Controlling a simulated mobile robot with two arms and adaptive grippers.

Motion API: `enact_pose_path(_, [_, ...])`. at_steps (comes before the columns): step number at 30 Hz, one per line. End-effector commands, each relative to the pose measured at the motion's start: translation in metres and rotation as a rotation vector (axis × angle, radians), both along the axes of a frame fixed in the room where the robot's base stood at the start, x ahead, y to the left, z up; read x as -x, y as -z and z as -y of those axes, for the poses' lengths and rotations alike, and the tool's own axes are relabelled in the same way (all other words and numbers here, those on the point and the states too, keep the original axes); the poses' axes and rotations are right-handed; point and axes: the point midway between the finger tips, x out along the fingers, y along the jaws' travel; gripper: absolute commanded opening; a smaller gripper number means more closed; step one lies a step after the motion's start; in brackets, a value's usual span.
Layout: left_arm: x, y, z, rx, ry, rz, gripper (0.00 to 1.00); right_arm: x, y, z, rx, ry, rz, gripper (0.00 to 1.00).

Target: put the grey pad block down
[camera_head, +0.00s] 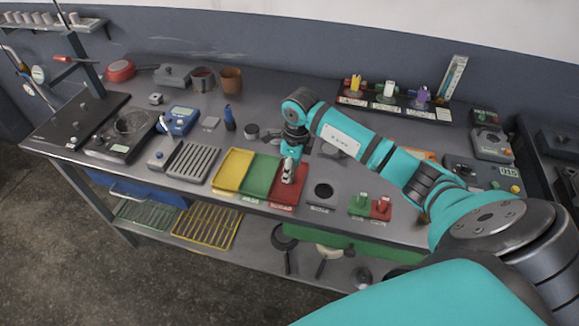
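My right arm reaches in from the right, and its gripper (288,178) points down over the red tray (280,198) at the bench's front. The fingers are small and grey here, so I cannot tell whether they are open or shut, or whether a grey pad block is between them. A flat grey square (211,122) lies on the bench behind the yellow tray (233,160); I cannot tell whether it is the pad block. The green tray (259,177) lies between the yellow and red trays. My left gripper is not in view.
A ribbed grey plate (192,163) lies left of the trays. A dark blue bottle (229,119) and a short dark cylinder (251,131) stand behind them.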

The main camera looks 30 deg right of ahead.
Motion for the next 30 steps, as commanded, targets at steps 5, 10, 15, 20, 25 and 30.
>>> enact_pose_path(5, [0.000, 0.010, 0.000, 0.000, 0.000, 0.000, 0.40, 0.001, -0.028, 0.003, 0.002, -0.001, 0.007, 0.46])
enact_pose_path(10, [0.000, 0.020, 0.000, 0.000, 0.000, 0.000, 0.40, 0.004, -0.065, 0.006, 0.002, 0.000, 0.008, 0.46])
enact_pose_path(15, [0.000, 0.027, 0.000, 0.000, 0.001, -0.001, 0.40, 0.008, -0.097, 0.008, 0.002, 0.000, 0.006, 0.46])
enact_pose_path(20, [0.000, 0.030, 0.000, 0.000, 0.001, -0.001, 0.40, 0.010, -0.114, 0.009, 0.001, 0.001, 0.003, 0.46])
enact_pose_path(25, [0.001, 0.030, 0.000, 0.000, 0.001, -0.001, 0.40, 0.011, -0.119, 0.009, 0.001, 0.000, 0.001, 0.46])
enact_pose_path(30, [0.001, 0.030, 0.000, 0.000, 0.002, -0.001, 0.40, 0.011, -0.119, 0.009, 0.001, 0.000, 0.001, 0.46])
